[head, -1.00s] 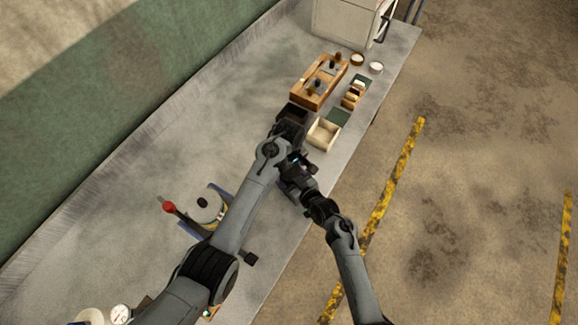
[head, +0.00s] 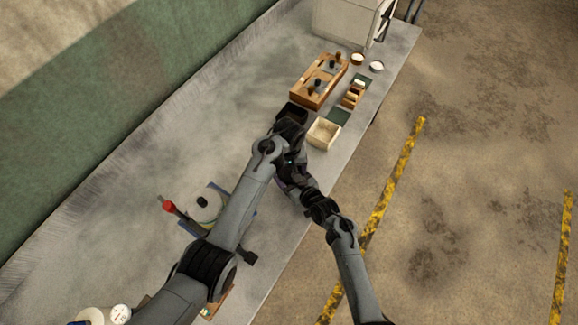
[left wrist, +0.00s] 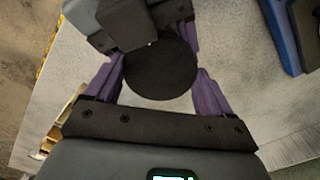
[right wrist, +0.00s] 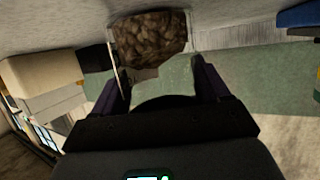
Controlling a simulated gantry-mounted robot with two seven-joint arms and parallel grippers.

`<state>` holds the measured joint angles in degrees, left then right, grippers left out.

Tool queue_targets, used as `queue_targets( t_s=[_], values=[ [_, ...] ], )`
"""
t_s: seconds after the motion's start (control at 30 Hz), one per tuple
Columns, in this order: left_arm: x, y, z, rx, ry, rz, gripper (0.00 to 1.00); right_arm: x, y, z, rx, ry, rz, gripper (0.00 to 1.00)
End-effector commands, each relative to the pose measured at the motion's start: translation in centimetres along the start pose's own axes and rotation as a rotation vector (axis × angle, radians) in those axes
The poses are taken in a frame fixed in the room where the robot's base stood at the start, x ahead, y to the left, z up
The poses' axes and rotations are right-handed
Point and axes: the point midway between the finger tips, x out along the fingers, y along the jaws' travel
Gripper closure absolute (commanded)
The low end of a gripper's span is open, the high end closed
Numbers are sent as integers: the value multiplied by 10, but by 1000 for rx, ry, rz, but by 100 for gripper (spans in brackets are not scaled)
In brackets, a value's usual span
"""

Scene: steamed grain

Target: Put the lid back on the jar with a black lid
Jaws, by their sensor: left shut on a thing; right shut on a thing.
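The black lid (left wrist: 160,80) is a round disc between the purple fingers of my left gripper (left wrist: 158,68), which is shut on it from above. The jar (right wrist: 150,45) is clear with brown grain inside. It stands between the fingers of my right gripper (right wrist: 160,78), which is shut on it from the side. The right wrist view is upside down, with a dark curved edge at the jar's top end. My right gripper shows beside the lid in the left wrist view. I cannot tell whether the lid is seated. In the head view my arms hide lid and jar.
A cream open box (head: 323,133) and a dark box (head: 292,112) stand just beyond my grippers. A wooden tray (head: 318,82) lies farther back. A device with a red knob (head: 168,206) stands beside my left arm. The bench's left middle is clear.

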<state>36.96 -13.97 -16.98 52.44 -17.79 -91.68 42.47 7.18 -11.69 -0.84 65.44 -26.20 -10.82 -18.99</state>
Motion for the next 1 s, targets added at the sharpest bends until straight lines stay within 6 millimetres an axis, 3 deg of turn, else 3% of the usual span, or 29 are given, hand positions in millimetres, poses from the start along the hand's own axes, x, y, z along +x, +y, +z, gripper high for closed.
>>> queue_targets(
  t_s=[0.03, 0.07, 0.17, 0.47, 0.8, 1.0],
  values=[
    [0, 0, 0, 0, 0, 0, 54, 0, 0, 0, 0, 0, 0, 100],
    [0, 0, 0, -1, 0, 0, 14, 0, 0, 0, 0, 0, 0, 100],
    [0, 0, 0, -2, 0, 0, 0, 0, 0, 0, 0, 0, 0, 100],
    [-2, 1, 0, -3, 0, 1, 0, 0, -1, 0, 0, 0, -2, 100],
    [-37, 1, 0, -4, 1, 2, 0, 0, 0, 0, 0, 0, -1, 100],
    [-45, 0, 0, -4, -1, 0, 0, 0, 0, 0, 0, 0, -1, 100]
  ],
)
